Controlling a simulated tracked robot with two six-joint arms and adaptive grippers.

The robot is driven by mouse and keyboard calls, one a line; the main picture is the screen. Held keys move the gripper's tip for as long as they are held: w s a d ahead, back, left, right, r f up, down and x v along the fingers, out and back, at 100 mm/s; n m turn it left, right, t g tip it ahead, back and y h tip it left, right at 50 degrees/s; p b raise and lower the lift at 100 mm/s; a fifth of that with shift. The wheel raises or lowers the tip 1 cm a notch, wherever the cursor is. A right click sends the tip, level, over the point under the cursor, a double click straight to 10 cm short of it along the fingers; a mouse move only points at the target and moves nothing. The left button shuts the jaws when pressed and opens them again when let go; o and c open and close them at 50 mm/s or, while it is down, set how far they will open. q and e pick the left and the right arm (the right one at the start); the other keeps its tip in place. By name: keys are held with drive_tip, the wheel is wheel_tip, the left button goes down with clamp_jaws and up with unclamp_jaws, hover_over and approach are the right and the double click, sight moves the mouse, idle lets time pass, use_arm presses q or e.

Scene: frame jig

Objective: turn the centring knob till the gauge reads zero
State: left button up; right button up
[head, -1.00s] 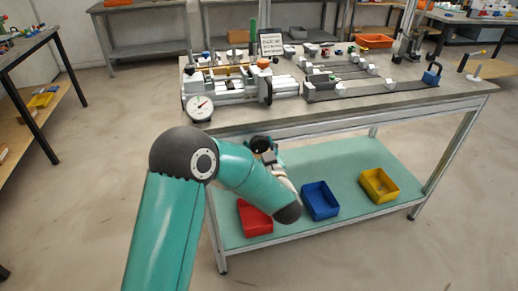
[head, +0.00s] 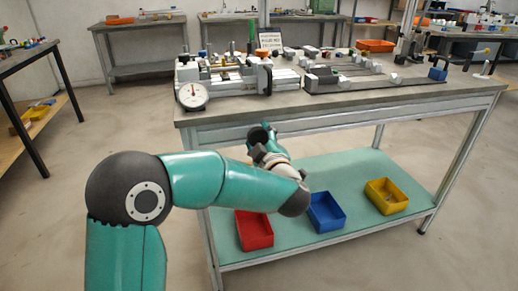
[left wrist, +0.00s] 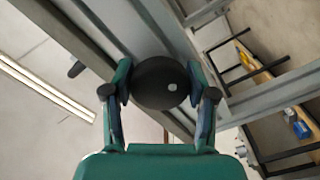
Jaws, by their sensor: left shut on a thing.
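The gauge (head: 193,96) is a white round dial at the left front corner of the jig in the head view. Its needle points about straight up; the scale marks are too small to read. My left gripper (head: 262,132) is just below the front edge of the bench top. In the left wrist view its two fingers are shut on the sides of a dark round knob (left wrist: 160,83) with a pale dot on its face, which I take as the centring knob. In the head view the gripper and wrist mostly hide this knob. My right gripper is not in view.
The frame jig (head: 225,78) stands on the bench top (head: 330,105), with a black handwheel (head: 265,78) at its right end. Red (head: 253,230), blue (head: 326,212) and yellow (head: 385,196) bins stand on the lower shelf. The floor left of the bench is clear.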

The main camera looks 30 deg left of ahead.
use_arm(q)
drive_tip(key=shift+f+n+b, duration=0.1)
drive_tip(key=shift+n+b, duration=0.55)
drive_tip(key=shift+n, duration=0.15)
drive_tip(key=o, duration=1.2)
drive_tip(key=shift+c, duration=0.2)
drive_tip(key=v, duration=1.2)
